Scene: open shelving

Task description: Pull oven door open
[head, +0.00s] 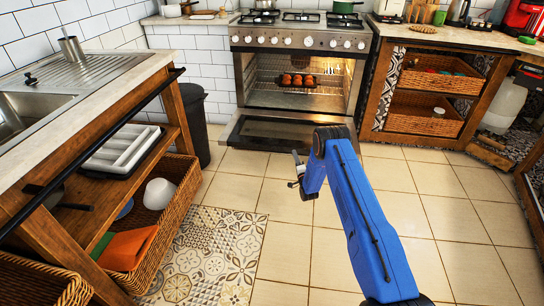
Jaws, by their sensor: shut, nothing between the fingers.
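The oven (300,62) stands against the back wall, with its lit inside showing. Its door (270,131) is folded down, about level, with the dark glass panel facing up. A rack inside the oven holds a dark tray (292,86) of several browned items. My gripper (297,160) is small in the head view, at the end of my blue arm, near the front edge of the door. It is shut and empty. My arm covers the door's right front part. I cannot tell whether the gripper touches the door.
A sink counter (110,85) with open shelves and baskets runs along the left. A dark bin (193,125) stands left of the oven. A wooden unit with wicker baskets (425,118) is to the right. A patterned mat (205,255) lies on the floor. The tiled floor in the middle is clear.

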